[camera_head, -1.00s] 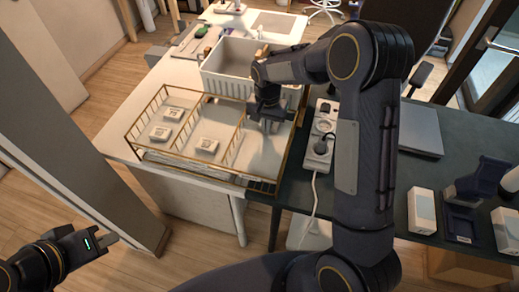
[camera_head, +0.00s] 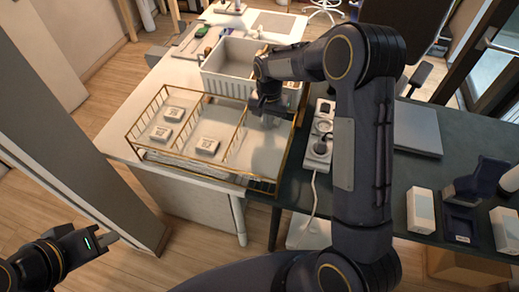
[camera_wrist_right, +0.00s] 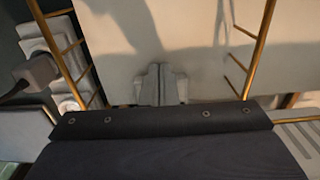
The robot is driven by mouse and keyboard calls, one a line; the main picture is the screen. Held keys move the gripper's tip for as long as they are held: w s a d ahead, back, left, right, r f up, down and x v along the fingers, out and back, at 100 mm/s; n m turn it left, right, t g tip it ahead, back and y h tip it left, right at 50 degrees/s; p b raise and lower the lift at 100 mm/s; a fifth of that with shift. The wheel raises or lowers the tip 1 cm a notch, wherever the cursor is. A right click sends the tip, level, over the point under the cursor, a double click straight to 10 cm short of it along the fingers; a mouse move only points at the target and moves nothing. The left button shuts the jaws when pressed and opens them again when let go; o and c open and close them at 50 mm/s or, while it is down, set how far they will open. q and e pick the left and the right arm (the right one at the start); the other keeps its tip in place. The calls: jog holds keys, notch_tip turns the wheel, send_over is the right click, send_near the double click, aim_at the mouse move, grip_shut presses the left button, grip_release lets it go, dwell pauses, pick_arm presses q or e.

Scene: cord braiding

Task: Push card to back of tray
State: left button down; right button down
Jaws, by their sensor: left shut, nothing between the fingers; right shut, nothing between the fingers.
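The tray (camera_head: 262,182) is a pale surface with low gold wire rails and dividers. Two small white cards (camera_head: 174,114) (camera_head: 160,133) with dark print lie in its left section. A third white card (camera_head: 207,145) lies in the middle section. My right gripper (camera_head: 268,122) is shut, over the back of the right section. No card shows there, though the gripper hides part of the floor. In the right wrist view its closed fingers (camera_wrist_right: 160,86) point at the bare tray floor between gold rails. My left gripper (camera_head: 112,237) is shut and empty, away from the tray at the lower left.
A white ribbed bin (camera_head: 228,84) stands right behind the tray. A power strip (camera_head: 320,135) lies on the dark table just right of it. A laptop (camera_head: 417,130) and white boxes (camera_head: 421,211) are farther right. The right section's front is clear.

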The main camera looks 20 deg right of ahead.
jog(key=shift+w+r, duration=0.1)
jog(key=shift+r, duration=0.05)
jog(key=shift+r+p, duration=0.35)
jog(key=shift+r, duration=0.15)
jog(key=shift+s+a+r+p, duration=0.25)
jog(key=shift+s+r+p, duration=0.1)
jog(key=shift+r, duration=0.2)
jog(key=shift+s+a+r+p, duration=0.2)
jog(key=shift+s+r+p, duration=0.15)
jog(key=shift+r, duration=0.25)
jog(key=shift+s+a+r+p, duration=0.25)
jog(key=shift+s+r+p, duration=0.1)
jog(key=shift+r, duration=0.2)
jog(key=shift+s+a+r, duration=0.1)
jog(key=shift+s+r, duration=0.05)
jog(key=shift+s, duration=0.05)
